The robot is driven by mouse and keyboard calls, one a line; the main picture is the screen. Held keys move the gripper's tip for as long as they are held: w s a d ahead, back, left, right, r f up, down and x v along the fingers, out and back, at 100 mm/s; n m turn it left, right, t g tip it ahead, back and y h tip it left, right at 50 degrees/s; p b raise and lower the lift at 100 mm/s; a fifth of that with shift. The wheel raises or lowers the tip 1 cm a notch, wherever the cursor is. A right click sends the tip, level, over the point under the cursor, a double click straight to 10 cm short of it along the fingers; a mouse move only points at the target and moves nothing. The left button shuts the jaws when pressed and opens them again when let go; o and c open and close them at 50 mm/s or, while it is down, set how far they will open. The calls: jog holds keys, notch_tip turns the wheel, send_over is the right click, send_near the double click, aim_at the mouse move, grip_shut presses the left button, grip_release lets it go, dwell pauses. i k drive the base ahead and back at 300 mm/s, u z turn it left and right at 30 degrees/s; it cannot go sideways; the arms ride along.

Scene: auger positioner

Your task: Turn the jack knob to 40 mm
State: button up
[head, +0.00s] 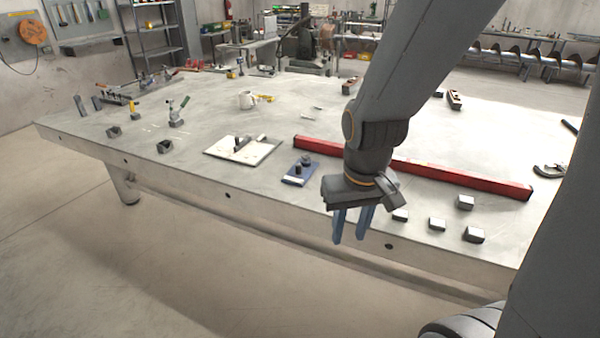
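A small blue-based device with dark round parts on top (300,170) stands on the table near its front edge; it looks like the jack with its knob. Its scale or reading is too small to make out. My gripper (350,239) hangs to the right of it and nearer to me, pointing down in front of the table's front edge. Its two blue fingers are apart with nothing between them. It does not touch the jack.
The large grey table (220,115) fills the middle. A long red bar (460,180) lies behind the jack and my gripper. A pale plate (243,149) lies left of the jack. Several small metal blocks (437,224) sit to the right.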

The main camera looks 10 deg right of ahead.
aim_at(298, 166)
jog(key=u, duration=0.05)
jog(key=i, duration=1.05)
jog(key=z, duration=0.6)
